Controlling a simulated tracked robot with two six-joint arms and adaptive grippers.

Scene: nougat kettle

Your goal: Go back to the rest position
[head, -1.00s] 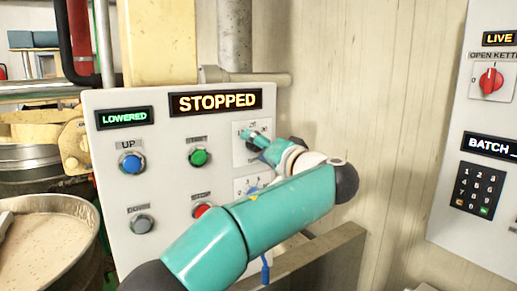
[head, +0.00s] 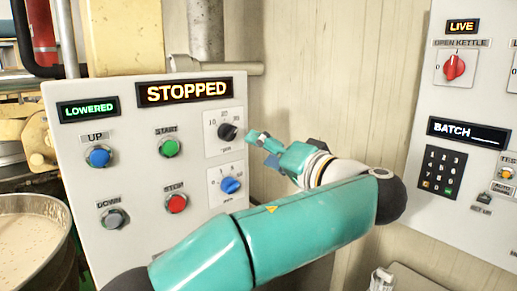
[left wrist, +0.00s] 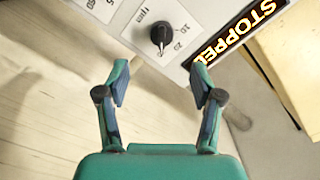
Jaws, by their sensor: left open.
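My left gripper (head: 259,141) is open and empty in the head view, just right of the black rpm knob (head: 228,132) on the control panel (head: 130,236). In the left wrist view its two fingers (left wrist: 160,90) stand apart with nothing between them, and the black knob (left wrist: 162,34) sits ahead of them, apart from the fingertips. Below that knob in the head view is a blue knob (head: 231,185). My right gripper is not in view.
The panel has a STOPPED display (head: 185,91), a LOWERED display (head: 88,109) and several buttons. A second panel (head: 452,104) with a red knob (head: 454,66) and keypad (head: 441,172) stands at right. A kettle (head: 35,240) of pale mix is at lower left. Bare wall lies between the panels.

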